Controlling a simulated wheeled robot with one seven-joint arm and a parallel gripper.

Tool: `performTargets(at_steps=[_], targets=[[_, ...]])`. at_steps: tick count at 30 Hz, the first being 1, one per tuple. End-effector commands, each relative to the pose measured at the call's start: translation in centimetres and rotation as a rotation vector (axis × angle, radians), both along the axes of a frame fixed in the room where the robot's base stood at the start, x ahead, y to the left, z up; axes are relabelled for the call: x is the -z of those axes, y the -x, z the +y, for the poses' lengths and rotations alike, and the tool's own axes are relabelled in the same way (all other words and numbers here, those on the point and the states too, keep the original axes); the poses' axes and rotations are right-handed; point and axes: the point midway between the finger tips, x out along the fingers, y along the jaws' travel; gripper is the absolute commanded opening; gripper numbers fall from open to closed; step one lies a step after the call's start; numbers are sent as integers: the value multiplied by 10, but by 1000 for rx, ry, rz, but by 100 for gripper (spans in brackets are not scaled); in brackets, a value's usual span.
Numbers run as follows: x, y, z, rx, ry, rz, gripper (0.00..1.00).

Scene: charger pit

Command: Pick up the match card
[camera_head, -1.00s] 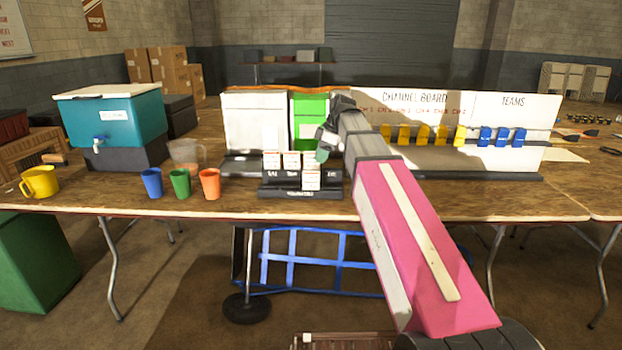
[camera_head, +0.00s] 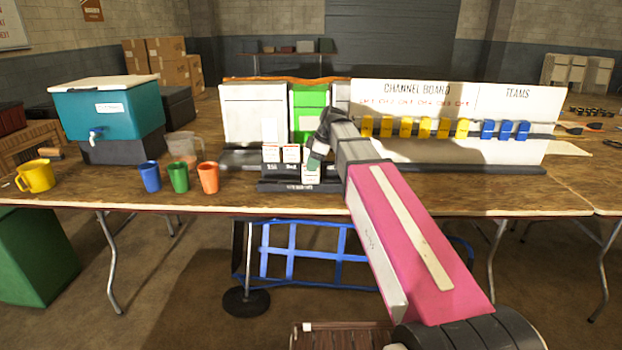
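A black card rack (camera_head: 298,187) stands near the front edge of the table, with several small white cards (camera_head: 290,154) in its slots. Their print is too small to read, so I cannot tell which one is the match card. A plain white upright piece (camera_head: 269,131) shows behind the rack. My gripper (camera_head: 315,158) is over the right part of the rack, close to the cards. It is small and dark here and partly hides the right slots. I cannot see whether it is open or touches a card.
Blue (camera_head: 150,175), green (camera_head: 178,177) and orange (camera_head: 208,177) cups stand left of the rack, with a clear pitcher (camera_head: 184,146) behind. A teal cooler (camera_head: 107,112) stands further left. The white channel board (camera_head: 420,150) with yellow and blue clips stands behind and right of my arm.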

Motion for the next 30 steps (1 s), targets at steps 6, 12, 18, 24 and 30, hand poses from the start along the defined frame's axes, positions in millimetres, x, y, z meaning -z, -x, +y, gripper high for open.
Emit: performTargets(at_steps=[6, 12, 18, 24, 30], targets=[[27, 1, 11, -1, 1, 2, 38], [31, 0, 12, 0, 0, 0, 38], [31, 0, 12, 0, 0, 0, 2], [31, 0, 12, 0, 0, 0, 0], [30, 0, 12, 0, 0, 0, 0]])
